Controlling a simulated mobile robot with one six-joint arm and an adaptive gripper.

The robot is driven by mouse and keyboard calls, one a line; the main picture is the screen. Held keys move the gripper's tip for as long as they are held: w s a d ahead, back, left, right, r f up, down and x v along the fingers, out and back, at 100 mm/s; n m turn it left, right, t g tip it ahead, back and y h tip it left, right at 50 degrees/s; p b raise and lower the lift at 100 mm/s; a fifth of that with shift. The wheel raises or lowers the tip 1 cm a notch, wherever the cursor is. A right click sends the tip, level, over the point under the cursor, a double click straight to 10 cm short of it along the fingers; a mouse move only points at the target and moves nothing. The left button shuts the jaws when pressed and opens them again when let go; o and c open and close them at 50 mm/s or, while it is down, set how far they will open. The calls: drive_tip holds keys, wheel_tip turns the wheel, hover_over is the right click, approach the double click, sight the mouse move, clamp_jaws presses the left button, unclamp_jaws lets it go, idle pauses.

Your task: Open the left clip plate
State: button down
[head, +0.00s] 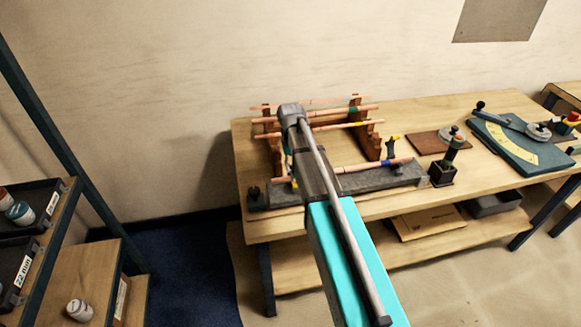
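A grey fixture bar (385,178) lies along the front of the workbench, with a copper pipe (375,166) on it. A dark upright clip with a yellow top (391,146) stands at the bar's right part. At the bar's left part, a short copper piece (282,180) and a small yellow spot show beside my arm. I cannot make out the left clip plate or whether it is open or shut; my arm covers much of that area. My arm reaches over the middle of the fixture. My gripper is hidden behind the arm's end.
Wooden racks (366,141) hold several copper pipes behind the bar. A black-based post tool (443,172) and a teal bending plate (515,145) stand to the right on the workbench (410,203). A shelf with bins (25,215) is at left. Blue floor lies between.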

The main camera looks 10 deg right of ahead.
drive_tip(key=shift+w+r+g, duration=0.1)
drive_tip(key=shift+w+g, duration=0.4)
drive_tip(key=shift+w, duration=0.3)
drive_tip(key=shift+w+g+b, duration=0.5)
drive_tip(key=shift+w+g, duration=0.2)
drive_tip(key=shift+g, duration=0.1)
drive_tip(key=shift+c, duration=1.4)
unclamp_jaws()
drive_tip(key=shift+s, duration=0.1)
drive_tip(key=shift+r, duration=0.1)
drive_tip(key=shift+p+v, duration=2.8)
drive_tip(key=shift+v, duration=0.1)
